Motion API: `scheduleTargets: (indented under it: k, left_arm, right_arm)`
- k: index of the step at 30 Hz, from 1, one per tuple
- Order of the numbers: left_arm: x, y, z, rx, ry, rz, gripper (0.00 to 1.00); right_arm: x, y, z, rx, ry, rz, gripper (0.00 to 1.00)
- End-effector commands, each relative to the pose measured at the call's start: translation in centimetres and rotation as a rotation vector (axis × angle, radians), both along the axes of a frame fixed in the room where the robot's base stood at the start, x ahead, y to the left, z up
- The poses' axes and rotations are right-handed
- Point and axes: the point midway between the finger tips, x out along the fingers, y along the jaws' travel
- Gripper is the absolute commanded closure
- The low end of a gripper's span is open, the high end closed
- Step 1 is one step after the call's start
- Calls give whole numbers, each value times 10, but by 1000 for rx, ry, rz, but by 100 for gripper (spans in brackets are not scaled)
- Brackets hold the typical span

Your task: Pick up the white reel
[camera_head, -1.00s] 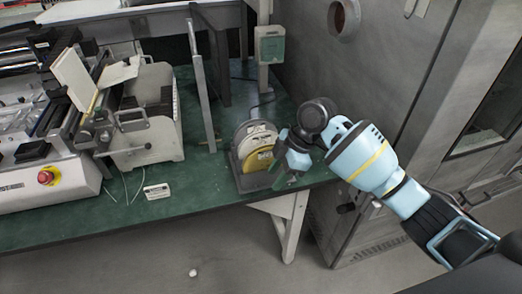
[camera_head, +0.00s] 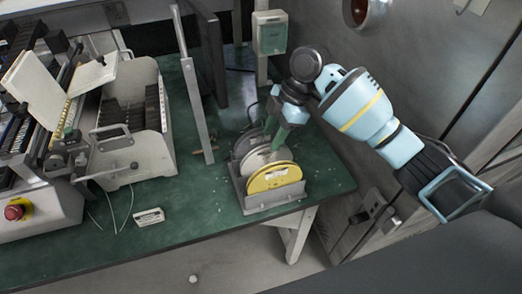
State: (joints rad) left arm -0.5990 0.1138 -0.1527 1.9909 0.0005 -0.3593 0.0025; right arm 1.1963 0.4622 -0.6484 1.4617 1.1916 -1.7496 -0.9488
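A white reel (camera_head: 252,161) stands on edge in a small grey rack (camera_head: 268,205) near the right end of the green bench. It is just behind a yellow reel (camera_head: 275,178), which hides much of it. A further greyish disc shows behind it. My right gripper (camera_head: 279,133) points down over the rack, its green fingers at the top edge of the reels. The gap between the fingers is unclear, and I cannot tell whether they touch the white reel. My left gripper is not in view.
A grey machine (camera_head: 137,140) with a handle stands left on the bench (camera_head: 190,215). A small white block (camera_head: 149,217) lies before it. A metal upright (camera_head: 196,105) rises behind the rack to the left. A grey cabinet wall stands at right.

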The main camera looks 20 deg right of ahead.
Motion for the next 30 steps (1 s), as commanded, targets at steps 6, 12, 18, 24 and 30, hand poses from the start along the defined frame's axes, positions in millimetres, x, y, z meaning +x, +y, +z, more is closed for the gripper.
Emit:
scheduleTargets:
  k: [6,12,18,24,30]
  left_arm:
    - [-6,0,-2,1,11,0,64]
    - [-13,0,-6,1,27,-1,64]
    - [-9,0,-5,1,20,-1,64]
    - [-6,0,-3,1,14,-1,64]
    - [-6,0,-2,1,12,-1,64]
  right_arm:
    - [0,0,-1,0,1,0,61]
    - [-1,6,-17,1,4,1,61]
    - [0,9,-25,0,0,-1,61]
    - [-1,14,-43,0,4,0,61]
    - [-1,22,-68,1,2,0,61]
